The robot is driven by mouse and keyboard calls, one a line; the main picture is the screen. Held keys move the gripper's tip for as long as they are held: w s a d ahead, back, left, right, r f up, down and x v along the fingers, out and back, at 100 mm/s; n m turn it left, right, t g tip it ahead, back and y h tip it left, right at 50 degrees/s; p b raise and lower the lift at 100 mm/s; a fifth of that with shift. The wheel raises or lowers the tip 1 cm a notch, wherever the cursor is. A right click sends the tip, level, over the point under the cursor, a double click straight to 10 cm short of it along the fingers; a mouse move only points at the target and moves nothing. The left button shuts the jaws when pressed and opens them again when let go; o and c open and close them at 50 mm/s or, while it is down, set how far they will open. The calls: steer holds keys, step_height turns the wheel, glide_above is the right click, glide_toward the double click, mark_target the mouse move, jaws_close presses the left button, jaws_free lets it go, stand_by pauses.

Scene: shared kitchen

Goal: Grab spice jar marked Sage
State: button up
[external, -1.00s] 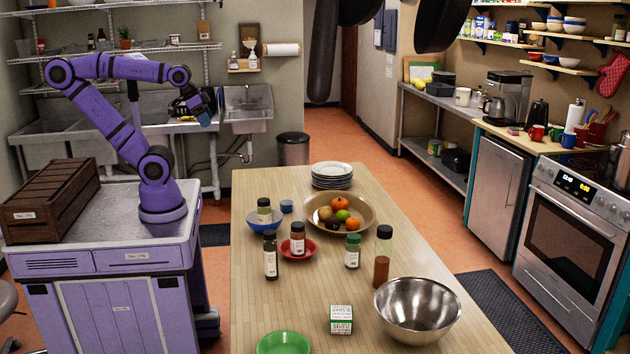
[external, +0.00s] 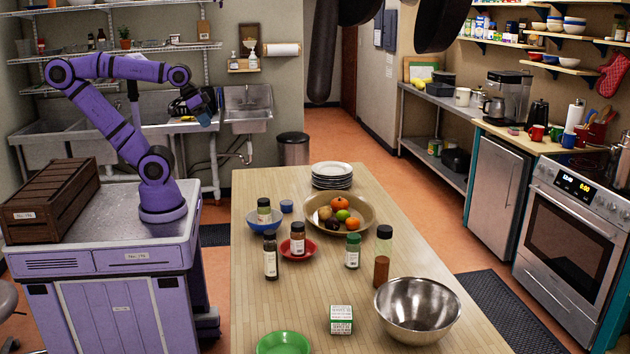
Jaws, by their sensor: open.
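Several spice jars stand on the wooden table, and their labels are too small to read. One dark-capped jar (external: 264,212) stands in a blue bowl (external: 262,226). Another dark-capped jar (external: 298,240) stands in a red dish (external: 285,250). A tall dark jar (external: 271,258) stands on the table left of the red dish. A green-capped jar (external: 353,251) and a tall jar with reddish-brown contents (external: 382,262) stand to the right. I cannot tell which is Sage. My gripper (external: 205,112) is open and raised left of the table, well away from the jars.
A fruit bowl (external: 322,219) and stacked plates (external: 332,177) stand at the table's far end. A steel bowl (external: 417,308), a small box (external: 341,320) and a green plate (external: 284,343) are nearer. Pans (external: 446,25) hang overhead.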

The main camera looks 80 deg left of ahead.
steer(key=w+d+r+m+g, duration=0.1)
steer(key=w+d+r, duration=0.15)
steer(key=w, duration=0.55)
steer(key=w+d+r, duration=0.2)
steer(key=w+d, duration=0.1)
steer(key=w, duration=0.5)
steer(key=m+g, duration=0.4)
glide_above(354, 236)
step_height(354, 236, down, 26)
steer(key=shift+a, duration=0.1)
steer(key=shift+f, duration=0.55)
step_height(354, 236, down, 10)
steer(key=shift+r, duration=0.1)
steer(key=c, duration=1.1)
